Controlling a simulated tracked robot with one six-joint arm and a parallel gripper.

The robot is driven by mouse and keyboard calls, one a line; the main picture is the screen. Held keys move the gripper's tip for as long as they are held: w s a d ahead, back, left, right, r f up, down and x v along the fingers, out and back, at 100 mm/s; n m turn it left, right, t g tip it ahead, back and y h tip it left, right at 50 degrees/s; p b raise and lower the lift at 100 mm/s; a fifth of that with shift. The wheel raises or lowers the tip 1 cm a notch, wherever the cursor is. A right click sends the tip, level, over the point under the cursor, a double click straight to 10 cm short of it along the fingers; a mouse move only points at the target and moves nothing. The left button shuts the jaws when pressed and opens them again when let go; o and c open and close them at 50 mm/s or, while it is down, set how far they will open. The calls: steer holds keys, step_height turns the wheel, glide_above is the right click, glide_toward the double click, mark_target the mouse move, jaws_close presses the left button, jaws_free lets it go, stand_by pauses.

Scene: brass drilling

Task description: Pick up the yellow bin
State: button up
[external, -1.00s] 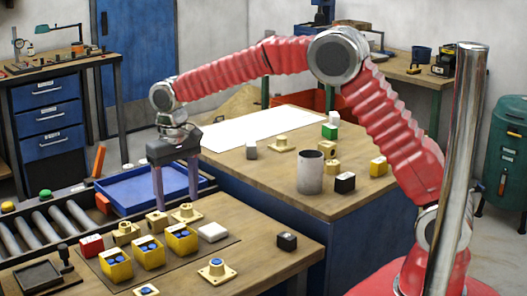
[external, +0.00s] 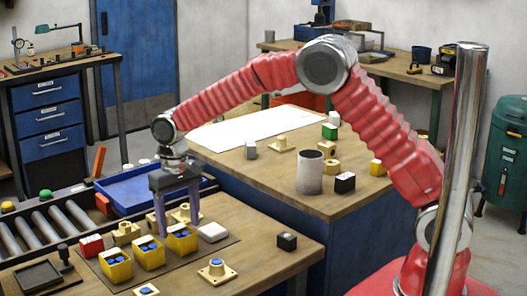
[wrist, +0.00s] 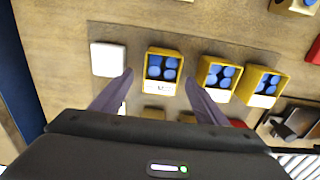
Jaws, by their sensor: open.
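Three yellow bins holding blue pieces stand in a row on the near bench: the right one (external: 182,242), the middle one (external: 149,259) and the left one (external: 117,270). In the wrist view these are the near bin (wrist: 162,70), the middle bin (wrist: 216,77) and the far bin (wrist: 262,86). My gripper (external: 178,226) is open and points down just behind the right bin in the external view. In the wrist view its purple fingertips (wrist: 158,80) lie on either side of that same bin in the picture. I cannot tell whether they touch it.
A white block (external: 213,232) lies just right of the right bin. Beige flanged parts (external: 187,213) stand behind the bins, near my fingers. A red box (external: 91,245) is left of the bins. A black block (external: 287,241) and a blue-topped part (external: 217,270) are at the right and front.

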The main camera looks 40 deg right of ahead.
mark_target(179, 233)
step_height(179, 233, down, 4)
steer(key=shift+a+f, duration=0.1)
steer(key=shift+c, duration=0.2)
stand_by(0.4)
steer(key=c, duration=1.1)
steer(key=shift+c, duration=0.2)
step_height(179, 233, up, 10)
stand_by(0.5)
